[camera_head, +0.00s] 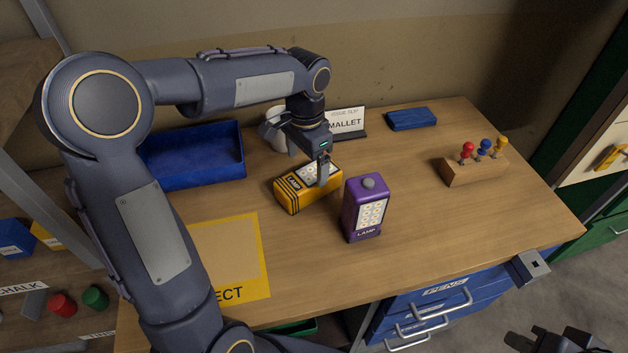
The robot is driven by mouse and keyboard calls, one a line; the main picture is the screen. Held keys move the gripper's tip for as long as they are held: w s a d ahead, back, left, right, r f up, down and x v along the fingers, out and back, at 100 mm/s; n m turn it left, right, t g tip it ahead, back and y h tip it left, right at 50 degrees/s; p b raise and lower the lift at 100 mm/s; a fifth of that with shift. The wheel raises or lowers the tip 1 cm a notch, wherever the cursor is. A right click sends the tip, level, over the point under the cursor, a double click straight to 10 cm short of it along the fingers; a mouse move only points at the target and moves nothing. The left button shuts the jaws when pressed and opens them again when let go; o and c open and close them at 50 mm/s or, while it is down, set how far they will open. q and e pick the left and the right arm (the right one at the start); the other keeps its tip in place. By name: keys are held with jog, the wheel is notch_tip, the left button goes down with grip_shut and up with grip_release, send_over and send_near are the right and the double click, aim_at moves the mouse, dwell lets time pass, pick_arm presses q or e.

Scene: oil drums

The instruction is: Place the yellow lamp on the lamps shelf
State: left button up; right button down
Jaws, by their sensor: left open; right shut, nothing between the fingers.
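The yellow lamp (306,198) lies on its side on the wooden workbench, its light panel facing up and its LAMP label to the left. My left gripper (323,172) is over the lamp from above, open, with a finger in front of the panel. I cannot tell whether the fingers touch the lamp. A purple lamp (365,208) stands upright just right of it. My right gripper (550,342) is at the bottom right edge, shut and empty, partly cut off. No shelf labelled for lamps is readable in this view.
A blue tray (193,180) stands behind left; a yellow-bordered mat (262,272) lies in front. A MALLET card (345,122), a white cup-like object (277,132), a blue block (411,118) and a wooden holder (474,171) stand behind. The left shelf (45,268) holds coloured items. The bench's front right is clear.

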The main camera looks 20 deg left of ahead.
aim_at(307, 176)
pick_arm(q)
notch_tip(307, 176, down, 6)
jog(key=c, duration=1.3)
jog(key=shift+r, duration=0.15)
jog(key=shift+c, duration=0.5)
